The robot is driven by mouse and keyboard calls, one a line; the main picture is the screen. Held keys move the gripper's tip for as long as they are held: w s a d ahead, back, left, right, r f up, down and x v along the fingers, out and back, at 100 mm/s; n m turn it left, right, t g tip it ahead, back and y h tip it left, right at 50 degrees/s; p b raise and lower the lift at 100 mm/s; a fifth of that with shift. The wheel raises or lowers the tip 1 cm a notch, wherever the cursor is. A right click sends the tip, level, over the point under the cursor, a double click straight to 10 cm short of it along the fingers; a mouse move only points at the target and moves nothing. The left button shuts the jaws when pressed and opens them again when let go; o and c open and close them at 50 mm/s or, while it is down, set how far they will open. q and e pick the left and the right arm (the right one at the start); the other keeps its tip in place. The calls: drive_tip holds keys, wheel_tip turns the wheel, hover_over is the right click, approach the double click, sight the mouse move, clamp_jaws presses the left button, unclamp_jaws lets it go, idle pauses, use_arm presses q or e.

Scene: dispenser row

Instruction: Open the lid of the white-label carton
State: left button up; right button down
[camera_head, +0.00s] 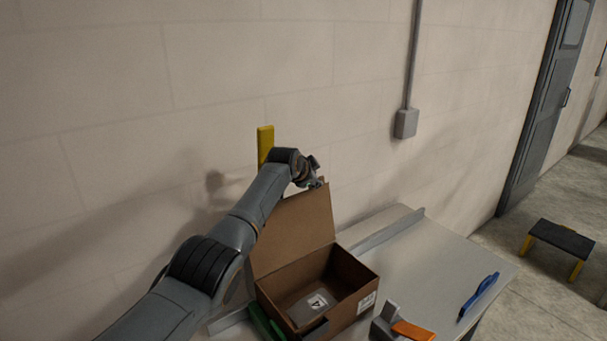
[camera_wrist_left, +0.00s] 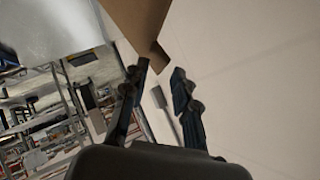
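The brown carton (camera_head: 346,319) stands on the table with its lid (camera_head: 300,228) raised steeply at the back left. A white label (camera_head: 366,302) is on its outer side. A grey item with a white label (camera_head: 317,304) marked "4" lies inside. My left gripper (camera_head: 312,178) is at the top edge of the lid; its fingers are small there. In the left wrist view the left gripper (camera_wrist_left: 159,82) has its fingers apart, with a corner of the brown lid (camera_wrist_left: 143,20) at or just beyond the gap; contact cannot be told. My right gripper is not in view.
A tool with an orange part (camera_head: 412,331) and a green item (camera_head: 262,322) are close to the carton. A blue-handled item (camera_head: 479,294) lies near the right edge of the pale table (camera_head: 430,262). A yellow upright piece (camera_head: 265,142) is behind my left arm. The table's right part is mostly clear.

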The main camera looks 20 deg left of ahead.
use_arm(q)
drive_tip(key=v, duration=1.1)
drive_tip(key=shift+s, duration=0.15)
